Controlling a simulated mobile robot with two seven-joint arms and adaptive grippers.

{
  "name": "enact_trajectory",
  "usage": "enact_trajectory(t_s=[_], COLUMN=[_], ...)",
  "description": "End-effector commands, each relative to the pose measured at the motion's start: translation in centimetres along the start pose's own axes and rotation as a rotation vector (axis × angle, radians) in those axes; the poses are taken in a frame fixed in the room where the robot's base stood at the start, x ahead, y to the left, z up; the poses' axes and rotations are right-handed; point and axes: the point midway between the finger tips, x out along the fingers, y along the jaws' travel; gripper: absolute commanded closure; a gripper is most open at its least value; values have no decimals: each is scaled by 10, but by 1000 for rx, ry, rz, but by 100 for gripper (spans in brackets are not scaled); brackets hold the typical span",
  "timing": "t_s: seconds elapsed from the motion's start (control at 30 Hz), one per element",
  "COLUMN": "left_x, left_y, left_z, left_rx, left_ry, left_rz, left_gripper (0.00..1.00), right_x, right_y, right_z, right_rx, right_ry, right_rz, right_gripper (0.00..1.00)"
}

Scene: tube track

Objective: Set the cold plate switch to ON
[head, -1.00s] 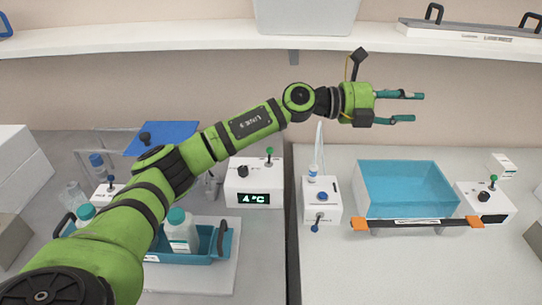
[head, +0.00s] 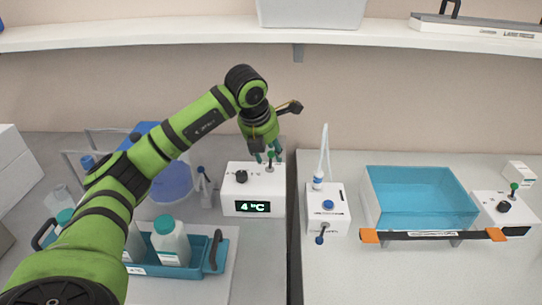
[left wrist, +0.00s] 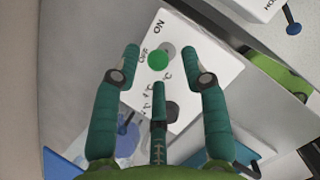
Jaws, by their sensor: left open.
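The cold plate control box is a white box (head: 238,208) with a lit "4 °C" display (head: 253,207), a black knob (head: 241,176) and a green-tipped toggle switch (head: 270,155) on top. My left gripper (head: 265,157) points down at the switch, fingers spread. In the left wrist view the green switch tip (left wrist: 158,61) is between my open, empty fingers (left wrist: 160,75), near the ON and OFF labels. The lever's exact setting cannot be told. The black knob (left wrist: 170,110) is partly behind the middle finger. My right gripper is not visible.
A teal tray (head: 196,271) with white bottles (head: 171,240) is at front left. Right of the box are a blue-buttoned white device (head: 327,215) and a blue water bath (head: 420,200) with another green switch box (head: 508,210). A shelf (head: 180,36) runs above.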

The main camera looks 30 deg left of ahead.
Motion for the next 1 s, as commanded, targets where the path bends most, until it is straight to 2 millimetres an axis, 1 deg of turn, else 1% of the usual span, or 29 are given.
enact_trajectory(t_s=[0.1,0.23,0.37,0.57,0.6,0.67,0.7,0.87,1.0], left_x=[17,29,33,34,34,34,34,34,32], left_y=[-1,-1,-1,-1,-1,-1,-1,-2,-6], left_z=[0,0,0,0,0,0,0,-1,2], left_rx=[0,1,2,2,2,2,3,4,28], left_ry=[4,2,0,0,0,0,0,3,39], left_rz=[-1,-2,-1,-2,-2,-2,-2,-3,40], left_gripper=[56,56,56,56,72,96,100,100,100], right_x=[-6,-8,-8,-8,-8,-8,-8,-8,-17], right_y=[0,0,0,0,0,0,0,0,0], right_z=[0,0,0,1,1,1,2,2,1], right_rx=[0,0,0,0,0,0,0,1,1], right_ry=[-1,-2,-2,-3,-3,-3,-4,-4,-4], right_rz=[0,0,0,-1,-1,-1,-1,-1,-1], right_gripper=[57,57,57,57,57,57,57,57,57])
